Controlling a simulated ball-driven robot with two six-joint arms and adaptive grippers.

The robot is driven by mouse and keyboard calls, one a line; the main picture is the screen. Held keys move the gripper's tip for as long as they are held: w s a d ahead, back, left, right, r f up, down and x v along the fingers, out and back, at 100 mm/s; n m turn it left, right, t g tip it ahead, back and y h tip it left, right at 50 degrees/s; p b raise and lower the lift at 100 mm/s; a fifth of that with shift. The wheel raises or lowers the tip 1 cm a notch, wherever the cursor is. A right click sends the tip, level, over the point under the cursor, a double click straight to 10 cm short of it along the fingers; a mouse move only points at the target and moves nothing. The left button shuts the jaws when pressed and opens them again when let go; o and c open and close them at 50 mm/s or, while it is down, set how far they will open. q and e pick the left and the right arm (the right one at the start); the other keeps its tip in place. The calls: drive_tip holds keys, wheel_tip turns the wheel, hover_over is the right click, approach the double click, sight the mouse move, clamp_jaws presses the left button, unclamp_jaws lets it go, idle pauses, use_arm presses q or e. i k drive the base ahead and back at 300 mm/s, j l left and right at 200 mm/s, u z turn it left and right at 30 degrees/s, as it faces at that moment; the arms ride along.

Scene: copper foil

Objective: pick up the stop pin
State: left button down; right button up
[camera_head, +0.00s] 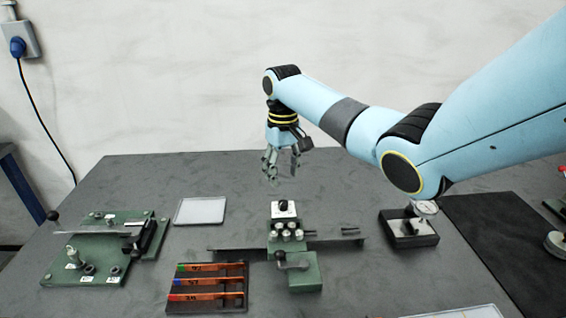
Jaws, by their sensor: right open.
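My right gripper (282,175) is open and empty, pointing down above the back of the table behind the central green device (305,277). I cannot tell for certain which part is the stop pin. A small upright metal pin with a round head (73,256) stands on the green plate fixture (60,272) at the left, beside a few small holes or bushings. A short dark pin-like piece (350,231) lies on the right part of the central device's flat bar. My right gripper is well apart from both. My left gripper is not in view.
A dark tray with several copper strips (210,309) lies at the front. A pale square plate (200,211) lies behind it. A dial gauge on a dark base (408,240) stands right of the central device, near a black mat (500,245). The back of the table is clear.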

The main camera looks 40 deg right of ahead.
sight(73, 254)
drive_tip(key=k+j, duration=0.55)
drive_tip(key=j, duration=0.15)
drive_tip(key=k+j, duration=0.6)
drive_tip(key=j, duration=0.15)
